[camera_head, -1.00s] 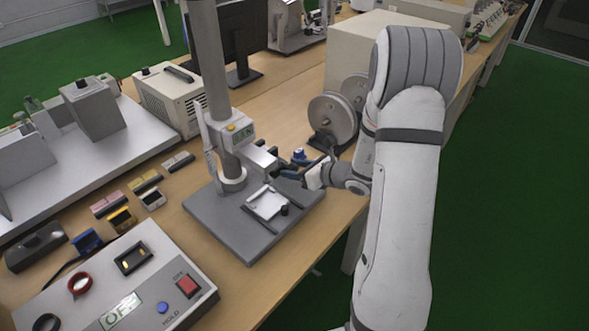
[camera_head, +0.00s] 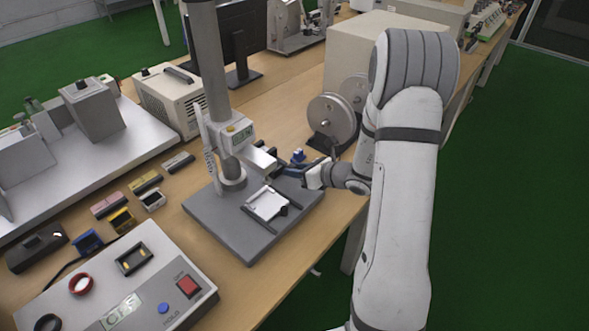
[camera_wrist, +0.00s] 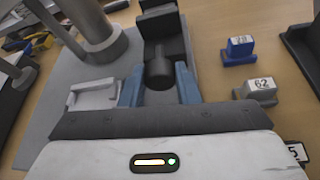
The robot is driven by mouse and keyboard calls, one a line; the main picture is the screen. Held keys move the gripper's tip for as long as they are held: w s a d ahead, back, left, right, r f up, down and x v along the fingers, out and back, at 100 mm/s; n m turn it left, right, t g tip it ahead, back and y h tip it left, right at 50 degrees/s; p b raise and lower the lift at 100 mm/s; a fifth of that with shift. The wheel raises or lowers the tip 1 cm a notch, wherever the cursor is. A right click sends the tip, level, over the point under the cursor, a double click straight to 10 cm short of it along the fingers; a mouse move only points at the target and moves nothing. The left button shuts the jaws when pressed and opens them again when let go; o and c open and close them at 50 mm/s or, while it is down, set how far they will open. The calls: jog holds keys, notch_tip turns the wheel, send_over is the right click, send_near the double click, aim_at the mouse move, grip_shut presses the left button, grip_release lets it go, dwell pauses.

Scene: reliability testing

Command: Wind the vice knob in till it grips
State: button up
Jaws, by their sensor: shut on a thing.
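The vice knob, a dark round knob (camera_wrist: 159,72), sits between my gripper's two blue fingertips in the wrist view. My gripper (camera_wrist: 159,88) is shut on it. A black block (camera_wrist: 166,32), which looks like the vice body, stands just beyond the knob. In the head view my gripper (camera_head: 287,170) is low beside the stand's head, over the right part of the grey base plate (camera_head: 225,222). The knob cannot be made out there. Whether the vice jaws touch anything cannot be told.
A white flat piece (camera_head: 267,204) lies between dark bars on the base plate. The stand's column (camera_head: 207,65) rises close to my gripper. Blue (camera_wrist: 239,48) and white (camera_wrist: 256,90) labelled blocks stand nearby on the bench. A reel (camera_head: 331,119) is behind.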

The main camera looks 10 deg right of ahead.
jog(key=shift+f+m+g+y+p, duration=0.1)
jog(key=shift+m+g+y+p, duration=0.2)
jog(key=shift+m+y+p, duration=0.45)
jog(key=shift+h, duration=0.25)
jog(key=o, duration=1)
jog(key=shift+c, duration=0.2)
jog(key=shift+d, duration=0.1)
jog(key=shift+v, duration=3.9)
